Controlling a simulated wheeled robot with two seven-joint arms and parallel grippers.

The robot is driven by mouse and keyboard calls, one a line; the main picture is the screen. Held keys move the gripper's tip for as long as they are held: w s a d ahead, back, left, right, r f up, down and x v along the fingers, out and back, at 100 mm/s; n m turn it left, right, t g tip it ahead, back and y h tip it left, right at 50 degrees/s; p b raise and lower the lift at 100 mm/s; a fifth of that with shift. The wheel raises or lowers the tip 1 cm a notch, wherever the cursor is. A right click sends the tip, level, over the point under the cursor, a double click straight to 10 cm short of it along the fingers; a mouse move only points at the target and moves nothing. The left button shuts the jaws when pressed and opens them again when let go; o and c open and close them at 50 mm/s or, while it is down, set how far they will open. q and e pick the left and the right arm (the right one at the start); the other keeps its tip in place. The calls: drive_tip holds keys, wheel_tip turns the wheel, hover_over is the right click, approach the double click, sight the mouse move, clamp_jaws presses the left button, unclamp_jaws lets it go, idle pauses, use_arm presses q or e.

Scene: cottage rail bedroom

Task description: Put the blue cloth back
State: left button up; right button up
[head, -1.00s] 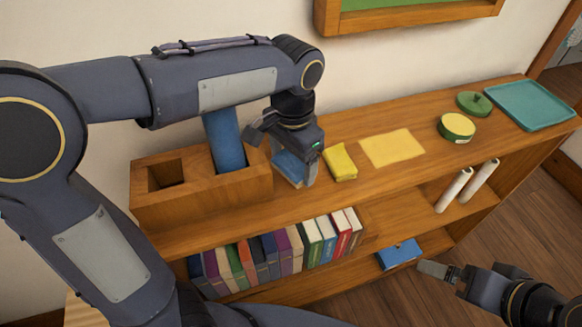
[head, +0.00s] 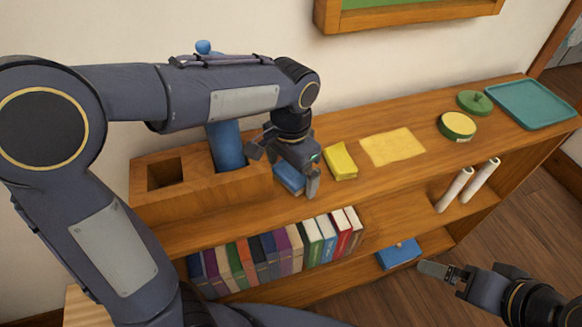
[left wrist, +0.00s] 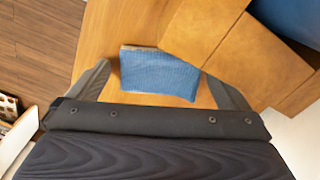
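The blue cloth (head: 289,180) is a small folded pad on the shelf top, beside the right end of the wooden box (head: 200,195). My left gripper (head: 284,172) is over it, pointing down, and hides part of it. In the left wrist view the cloth (left wrist: 160,73) lies between the two spread fingers (left wrist: 160,88), with a gap on each side. The left gripper is open. My right gripper (head: 447,273) is at the lower right in front of the shelf, away from the cloth; its finger gap is unclear.
A blue upright object (head: 226,147) stands in one box slot; the other slot (head: 166,173) looks empty. A yellow cloth (head: 340,162) lies close on the right, then a pale yellow mat (head: 392,147), green round items (head: 457,126) and a teal tray (head: 530,104). Books (head: 270,252) are below.

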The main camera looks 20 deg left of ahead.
sight(291, 171)
use_arm(q)
wheel_tip(291, 171, up, 12)
drive_tip(key=p, duration=0.1)
drive_tip(key=shift+r, duration=0.2)
idle(0.3)
idle(0.5)
